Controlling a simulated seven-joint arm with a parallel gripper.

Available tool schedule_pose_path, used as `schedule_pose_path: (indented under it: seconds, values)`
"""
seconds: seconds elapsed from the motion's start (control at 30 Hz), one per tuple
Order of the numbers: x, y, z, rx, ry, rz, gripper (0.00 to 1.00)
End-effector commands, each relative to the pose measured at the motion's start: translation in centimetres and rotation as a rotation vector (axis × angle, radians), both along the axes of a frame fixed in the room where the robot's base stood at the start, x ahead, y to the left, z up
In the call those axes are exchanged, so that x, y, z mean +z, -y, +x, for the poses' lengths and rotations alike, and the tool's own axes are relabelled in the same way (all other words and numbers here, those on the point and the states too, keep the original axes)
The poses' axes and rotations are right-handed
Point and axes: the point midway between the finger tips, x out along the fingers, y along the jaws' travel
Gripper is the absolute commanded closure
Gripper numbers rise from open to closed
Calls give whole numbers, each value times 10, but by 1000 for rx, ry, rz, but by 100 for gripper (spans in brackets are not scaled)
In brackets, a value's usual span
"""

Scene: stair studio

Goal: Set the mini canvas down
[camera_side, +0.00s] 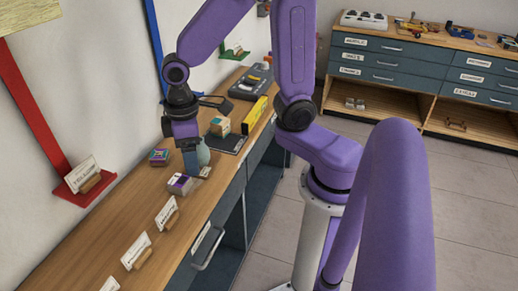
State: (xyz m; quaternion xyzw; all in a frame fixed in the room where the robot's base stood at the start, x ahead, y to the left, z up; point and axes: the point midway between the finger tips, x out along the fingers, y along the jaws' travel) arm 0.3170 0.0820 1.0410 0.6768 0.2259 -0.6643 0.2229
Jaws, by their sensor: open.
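My gripper (190,171) points down just over the wooden counter (125,205). It is open, its fingers small and partly blended together in this view. A small grey block with a purple and white top (180,184) sits on the counter just in front of the fingertips. A small purple and teal box (159,157) stands to their left. A small flat grey piece (205,172) lies to their right. I cannot tell for sure which of these is the mini canvas. A pale teal rounded object (203,153) is partly hidden behind the gripper.
A black pad (229,144), a wooden block (220,126) and a yellow bar (255,115) lie farther back. Several white cards in wooden holders (166,214) line the near counter. A red wall bracket (85,190) stands at left. The counter's middle near part is clear.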

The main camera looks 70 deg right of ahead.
Motion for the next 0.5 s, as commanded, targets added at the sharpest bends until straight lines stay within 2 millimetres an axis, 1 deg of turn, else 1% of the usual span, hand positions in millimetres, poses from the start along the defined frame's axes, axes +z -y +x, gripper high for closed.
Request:
schedule_pose_path:
  seconds: [0.03, 0.23, 0.5]
  values:
    - [4, 1, -11, 35, 3, 3, 26]
    - [15, 4, -57, 172, 5, 6, 26]
    - [26, 18, -118, 348, 6, 11, 26]
